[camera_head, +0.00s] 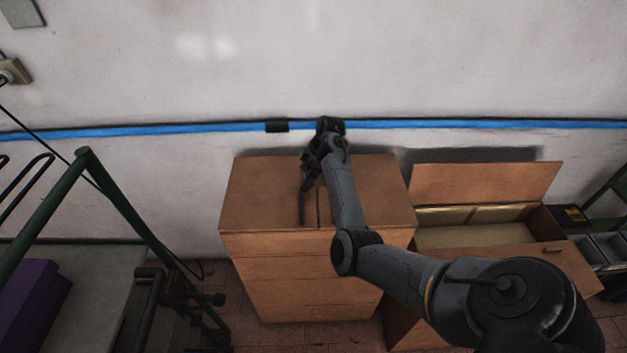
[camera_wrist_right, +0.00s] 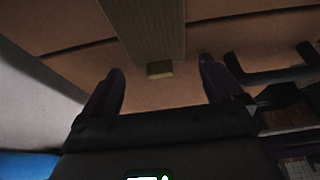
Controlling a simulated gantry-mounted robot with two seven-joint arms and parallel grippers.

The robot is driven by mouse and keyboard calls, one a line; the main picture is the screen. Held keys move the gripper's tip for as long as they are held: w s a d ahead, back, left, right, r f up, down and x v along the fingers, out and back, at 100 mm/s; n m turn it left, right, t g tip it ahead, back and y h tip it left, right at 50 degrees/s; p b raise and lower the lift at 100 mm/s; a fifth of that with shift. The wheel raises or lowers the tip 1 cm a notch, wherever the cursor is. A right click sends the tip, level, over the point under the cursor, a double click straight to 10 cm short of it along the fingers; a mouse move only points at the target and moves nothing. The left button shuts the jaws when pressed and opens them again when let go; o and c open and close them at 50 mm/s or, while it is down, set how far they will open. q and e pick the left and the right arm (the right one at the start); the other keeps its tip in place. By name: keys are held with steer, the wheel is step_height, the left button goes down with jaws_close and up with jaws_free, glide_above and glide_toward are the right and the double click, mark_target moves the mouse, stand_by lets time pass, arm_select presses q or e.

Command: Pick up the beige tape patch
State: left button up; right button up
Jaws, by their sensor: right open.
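My right gripper (camera_wrist_right: 161,72) is open, with one dark finger on each side of the patch in the picture. I cannot tell how far the fingertips are from the surface. In the head view the right gripper (camera_head: 304,195) is over the top of a brown cabinet (camera_head: 262,190), and no patch can be made out there. My left gripper is not in view.
An open brown box (camera_head: 485,183) with a raised lid stands right of the cabinet. A wall with a blue stripe (camera_head: 200,130) runs close behind. A green metal frame (camera_head: 120,198) and a purple object (camera_head: 32,300) are at the left.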

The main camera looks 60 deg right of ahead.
steer(key=c, duration=0.9)
steer(key=shift+r, duration=0.1)
